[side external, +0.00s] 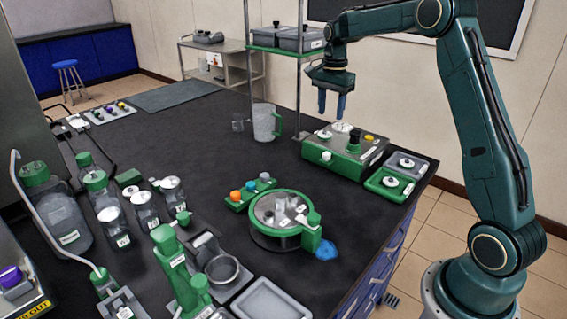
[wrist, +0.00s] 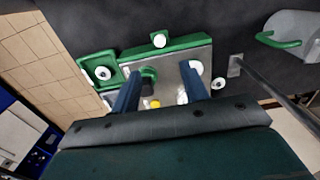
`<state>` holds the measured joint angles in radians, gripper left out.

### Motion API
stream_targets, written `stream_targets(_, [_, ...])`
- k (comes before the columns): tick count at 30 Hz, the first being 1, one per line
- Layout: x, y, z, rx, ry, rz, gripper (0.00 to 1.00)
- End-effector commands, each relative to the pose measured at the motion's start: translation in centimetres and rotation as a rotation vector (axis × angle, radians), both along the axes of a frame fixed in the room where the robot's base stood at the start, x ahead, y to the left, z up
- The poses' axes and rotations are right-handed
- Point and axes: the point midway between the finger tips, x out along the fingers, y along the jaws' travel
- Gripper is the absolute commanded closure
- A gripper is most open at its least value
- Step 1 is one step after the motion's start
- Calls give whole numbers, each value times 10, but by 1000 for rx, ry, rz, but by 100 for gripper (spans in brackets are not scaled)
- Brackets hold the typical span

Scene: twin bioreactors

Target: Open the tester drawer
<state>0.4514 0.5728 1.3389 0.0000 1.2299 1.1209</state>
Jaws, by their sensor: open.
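The tester (side external: 352,146) is a green box with a grey metal top, near the right edge of the bench. Its green front (side external: 317,153) carries a round white knob (side external: 326,157); the drawer looks shut. The knob also shows in the wrist view (wrist: 159,41), on the green front strip. My gripper (side external: 332,105) points down above the tester's top, clear of it, with its blue fingers apart and empty. In the wrist view the fingers (wrist: 159,70) stretch over the metal top, with the knob beyond their tips. Part of the top is hidden behind them.
A green tray with white round pieces (side external: 398,181) sits right beside the tester. A jug with a green handle (side external: 266,123) and a rack post (side external: 299,95) stand to the left. A round green-rimmed device (side external: 283,214) stands nearer. Bare bench lies before the knob.

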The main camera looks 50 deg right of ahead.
Motion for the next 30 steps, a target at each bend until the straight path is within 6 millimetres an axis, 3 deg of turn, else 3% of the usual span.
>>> stream_targets(8, [-1, 1, -24, 2, 3, 1, 56])
stream_targets(24, [-1, 1, -104, 1, 3, 2, 56])
stream_targets(30, [0, 0, -125, 1, 2, 2, 56])
